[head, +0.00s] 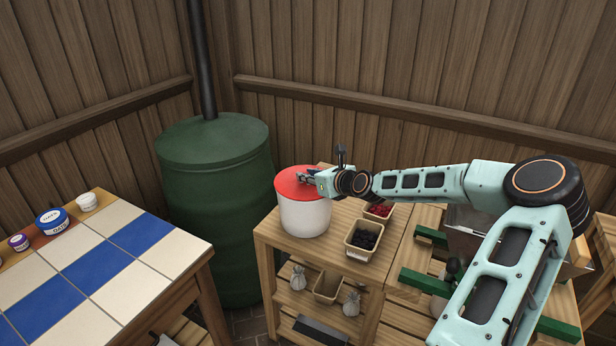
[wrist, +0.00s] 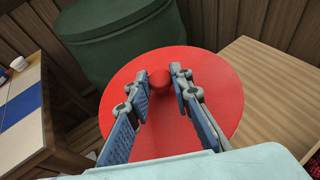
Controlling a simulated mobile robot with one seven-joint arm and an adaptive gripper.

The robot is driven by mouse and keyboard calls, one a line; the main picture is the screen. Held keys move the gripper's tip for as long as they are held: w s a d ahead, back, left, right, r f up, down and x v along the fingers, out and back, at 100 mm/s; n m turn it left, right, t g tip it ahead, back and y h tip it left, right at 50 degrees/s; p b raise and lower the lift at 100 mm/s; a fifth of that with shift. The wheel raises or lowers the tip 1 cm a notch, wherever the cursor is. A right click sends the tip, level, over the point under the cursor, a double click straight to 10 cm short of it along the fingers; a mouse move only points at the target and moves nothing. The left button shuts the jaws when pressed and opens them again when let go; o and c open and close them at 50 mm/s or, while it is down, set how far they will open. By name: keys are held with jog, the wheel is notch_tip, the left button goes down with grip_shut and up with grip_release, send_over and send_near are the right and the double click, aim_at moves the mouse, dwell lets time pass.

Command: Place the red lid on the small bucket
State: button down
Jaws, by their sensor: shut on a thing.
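The red lid (head: 291,187) is a flat disc with a small round knob (wrist: 160,78). In the head view it covers the top of the white small bucket (head: 304,216), which stands upright on the wooden shelf. I cannot tell whether the lid sits fully flush on the rim. My gripper (head: 306,178) is above the lid, its fingers shut on the knob. In the wrist view my gripper (wrist: 165,82) has one finger on each side of the knob, and the lid (wrist: 202,133) hides the bucket.
Two trays of berries, one dark (head: 365,237) and one red (head: 379,209), stand right of the bucket. A green barrel (head: 217,200) is behind left. A tiled table (head: 95,262) with several small tubs is at the left. Wooden walls close the back.

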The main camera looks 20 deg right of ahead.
jog(key=shift+f, duration=0.15)
jog(key=c, duration=1.7)
grip_release()
jog(key=shift+c, duration=0.2)
jog(key=shift+s+d+r, duration=0.1)
jog(key=shift+s+r, duration=0.1)
jog(key=shift+r, duration=0.1)
jog(key=p+v, duration=0.1)
jog(key=v, duration=1)
jog(key=shift+s+r, duration=0.2)
jog(key=shift+s, duration=0.1)
